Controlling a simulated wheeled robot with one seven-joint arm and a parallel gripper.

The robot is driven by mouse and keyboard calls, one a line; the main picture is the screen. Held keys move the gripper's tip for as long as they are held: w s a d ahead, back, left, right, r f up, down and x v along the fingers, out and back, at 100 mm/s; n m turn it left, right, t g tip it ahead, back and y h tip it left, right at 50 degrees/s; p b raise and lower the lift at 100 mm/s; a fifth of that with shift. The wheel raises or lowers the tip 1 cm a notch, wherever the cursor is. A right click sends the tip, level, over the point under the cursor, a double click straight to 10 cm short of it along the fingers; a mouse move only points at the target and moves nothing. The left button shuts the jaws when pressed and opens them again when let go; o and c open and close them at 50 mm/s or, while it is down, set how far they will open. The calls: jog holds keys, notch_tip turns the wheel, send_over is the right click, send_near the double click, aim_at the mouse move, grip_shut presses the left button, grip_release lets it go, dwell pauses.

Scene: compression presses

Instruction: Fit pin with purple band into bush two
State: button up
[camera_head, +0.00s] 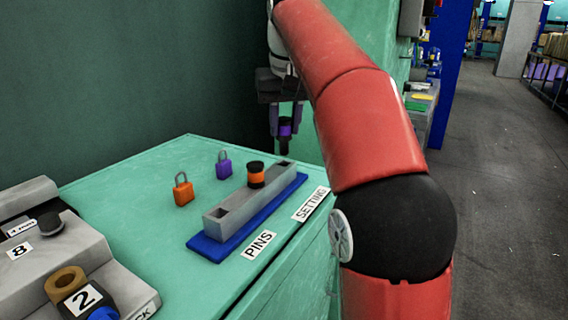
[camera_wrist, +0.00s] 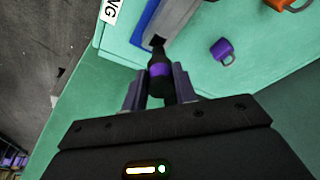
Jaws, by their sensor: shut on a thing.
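My gripper (camera_head: 286,122) is shut on the pin with the purple band (camera_head: 285,130). It holds the dark pin above the far end of the grey pin rack, and the pin looks clear of it. In the wrist view the purple band (camera_wrist: 160,69) shows between the two fingers (camera_wrist: 158,85). Bush two (camera_head: 65,283) is a tan ring with a dark hole, beside the label "2" at the lower left. It stands far to the left of my gripper and nothing shows in its hole.
The grey rack (camera_head: 226,208) on a blue base holds an orange-banded pin (camera_head: 256,175). An orange padlock (camera_head: 183,190) and a purple padlock (camera_head: 223,165) stand on the green bench behind it. A grey fixture with a black knob (camera_head: 50,223) is at left.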

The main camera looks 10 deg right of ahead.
jog(key=shift+w+v, duration=0.15)
jog(key=shift+v, duration=0.55)
jog(key=shift+w+v, duration=0.2)
jog(key=shift+v, duration=0.5)
jog(key=shift+r, duration=0.1)
